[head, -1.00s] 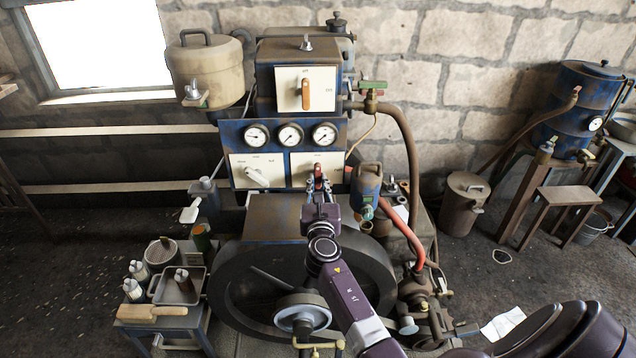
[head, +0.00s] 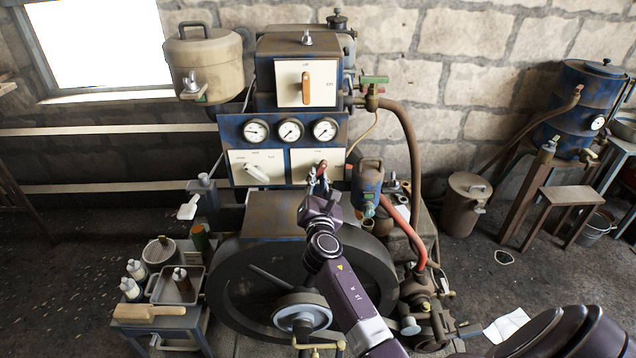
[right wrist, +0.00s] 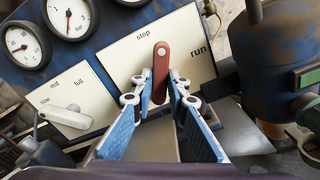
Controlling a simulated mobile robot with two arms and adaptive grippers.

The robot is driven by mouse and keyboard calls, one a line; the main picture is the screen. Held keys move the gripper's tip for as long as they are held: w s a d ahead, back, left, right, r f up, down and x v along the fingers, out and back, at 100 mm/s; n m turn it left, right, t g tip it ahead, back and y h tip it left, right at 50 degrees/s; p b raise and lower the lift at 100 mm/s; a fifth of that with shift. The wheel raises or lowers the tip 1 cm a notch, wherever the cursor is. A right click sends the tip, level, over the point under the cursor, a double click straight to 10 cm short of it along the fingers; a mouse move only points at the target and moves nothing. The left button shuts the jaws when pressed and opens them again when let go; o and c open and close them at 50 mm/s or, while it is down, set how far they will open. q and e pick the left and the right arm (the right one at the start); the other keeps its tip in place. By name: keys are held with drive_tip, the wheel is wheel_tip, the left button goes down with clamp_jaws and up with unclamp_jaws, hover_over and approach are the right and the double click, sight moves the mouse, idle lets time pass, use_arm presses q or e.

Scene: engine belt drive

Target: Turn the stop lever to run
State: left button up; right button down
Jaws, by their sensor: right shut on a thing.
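The stop lever is a red handle (head: 321,169) on the right-hand white plate (head: 335,158) at the front of the blue engine panel. In the right wrist view the red lever (right wrist: 160,72) stands on a plate marked "stop" and "run", its upper end lying between the two words. In the head view it leans to the right. My right gripper (head: 318,184) reaches up from below, and its fingers (right wrist: 161,85) are shut on the lever's lower part, one on each side. My left gripper is not in view.
A second plate with a pale lever (head: 256,173) is left of the stop plate. Three gauges (head: 290,131) sit above. A blue canister (head: 367,185) stands close on the right of my gripper. A large flywheel (head: 240,300) lies below.

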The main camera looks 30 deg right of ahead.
drive_tip(key=m+b, duration=0.3)
drive_tip(key=m, duration=0.3)
drive_tip(key=shift+f, duration=0.15)
drive_tip(key=m+b, duration=0.1)
drive_tip(key=m, duration=0.2)
drive_tip(key=m+b, duration=0.1)
drive_tip(key=m, duration=0.2)
drive_tip(key=shift+a+r, duration=0.1)
drive_tip(key=shift+r, duration=0.1)
drive_tip(key=shift+m, duration=0.3)
drive_tip(key=c, duration=1.9)
unclamp_jaws()
drive_tip(key=v, duration=1.2)
drive_tip(key=shift+f, duration=0.1)
